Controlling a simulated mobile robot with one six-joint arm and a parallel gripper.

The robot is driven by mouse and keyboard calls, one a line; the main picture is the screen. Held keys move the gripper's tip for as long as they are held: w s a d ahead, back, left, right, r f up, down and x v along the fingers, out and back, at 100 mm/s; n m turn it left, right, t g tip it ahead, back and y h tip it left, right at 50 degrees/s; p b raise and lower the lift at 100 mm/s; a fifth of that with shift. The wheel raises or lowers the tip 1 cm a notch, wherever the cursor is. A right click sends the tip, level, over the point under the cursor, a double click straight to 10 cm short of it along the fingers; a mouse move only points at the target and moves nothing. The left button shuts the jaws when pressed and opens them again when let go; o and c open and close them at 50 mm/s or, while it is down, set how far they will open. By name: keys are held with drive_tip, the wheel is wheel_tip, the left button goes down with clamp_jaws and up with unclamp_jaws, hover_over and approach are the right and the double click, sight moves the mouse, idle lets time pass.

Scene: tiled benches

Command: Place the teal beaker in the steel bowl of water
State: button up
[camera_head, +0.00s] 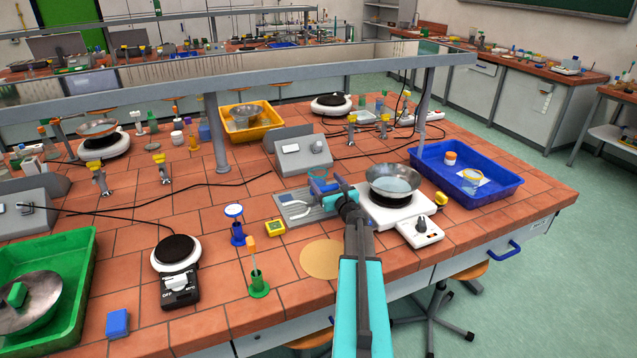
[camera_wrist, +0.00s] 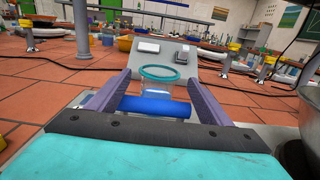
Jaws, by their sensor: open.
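The teal beaker (camera_wrist: 160,75) is clear glass with a teal rim. In the wrist view it stands upright between the tips of my gripper (camera_wrist: 158,82), and a blue bar-like thing (camera_wrist: 150,105) crosses in front of its lower part. In the head view the beaker (camera_head: 319,176) is small and partly hidden by my gripper (camera_head: 328,186). The gripper's fingers are spread, and I cannot tell whether either touches the glass. The steel bowl (camera_head: 394,174) holds water and sits on a white hot plate (camera_head: 377,213), right of my gripper.
A grey tray (camera_head: 296,212) lies left of my gripper. A blue tray (camera_head: 510,190) with small containers is right of the bowl. A grey socket box (camera_head: 303,155) stands behind the beaker. A yellow timer (camera_head: 275,227) and a round cork mat (camera_head: 322,259) are nearer the front.

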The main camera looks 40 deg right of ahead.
sight(320, 174)
drive_tip(key=shift+p+x, duration=1.15)
drive_tip(key=shift+x, duration=1.45)
drive_tip(key=c, duration=1.1)
drive_tip(key=shift+r, duration=0.25)
drive_tip(key=shift+c, duration=0.2)
wheel_tip(320, 174, up, 10)
drive_tip(key=b, duration=0.2)
drive_tip(key=shift+f+b, duration=0.2)
drive_tip(key=shift+b, duration=0.2)
